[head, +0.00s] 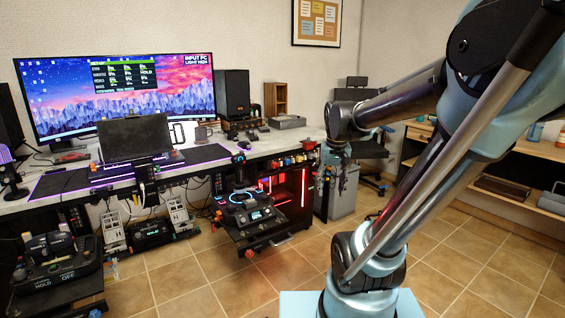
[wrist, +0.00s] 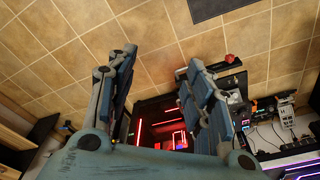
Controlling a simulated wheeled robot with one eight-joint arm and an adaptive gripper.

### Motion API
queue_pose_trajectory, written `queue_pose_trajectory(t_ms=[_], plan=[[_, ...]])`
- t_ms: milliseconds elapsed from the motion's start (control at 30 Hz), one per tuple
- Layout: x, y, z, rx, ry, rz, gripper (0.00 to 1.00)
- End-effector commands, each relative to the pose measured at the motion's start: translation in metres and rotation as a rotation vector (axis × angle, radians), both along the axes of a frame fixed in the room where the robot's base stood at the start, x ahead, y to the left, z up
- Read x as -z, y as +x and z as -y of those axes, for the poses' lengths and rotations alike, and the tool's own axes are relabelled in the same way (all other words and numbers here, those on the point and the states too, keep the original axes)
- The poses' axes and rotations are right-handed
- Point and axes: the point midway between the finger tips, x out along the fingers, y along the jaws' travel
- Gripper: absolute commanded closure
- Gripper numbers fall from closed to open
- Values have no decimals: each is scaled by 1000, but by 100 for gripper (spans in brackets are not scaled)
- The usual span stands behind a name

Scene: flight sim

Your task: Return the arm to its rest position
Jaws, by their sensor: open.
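My arm (head: 470,110) fills the right of the head view. It rises from its light blue base joint, and its forearm reaches left to the wrist. My gripper (head: 332,185) hangs from that wrist, fingers down, in front of the grey cabinet beside the desk. It looks small and dark there. In the wrist view my gripper (wrist: 160,70) shows two blue-grey fingers spread wide apart. Nothing is between them except the view of the tiled floor and the red-lit computer case behind. The gripper is open and empty.
A desk (head: 205,155) with a wide monitor (head: 120,92) runs along the left. A joystick panel (head: 255,218) juts out at its front, near a red-lit case (head: 290,190). An office chair (head: 372,150) stands behind my wrist. A wooden shelf (head: 530,150) is at right. The tiled floor is open.

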Motion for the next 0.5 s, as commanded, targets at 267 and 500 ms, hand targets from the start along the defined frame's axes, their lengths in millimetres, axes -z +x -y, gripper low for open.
queue_pose_trajectory(t_ms=[267,500], plan=[[36,-65,18,-23,-9,23,53],[71,-108,27,-43,-19,42,53]])
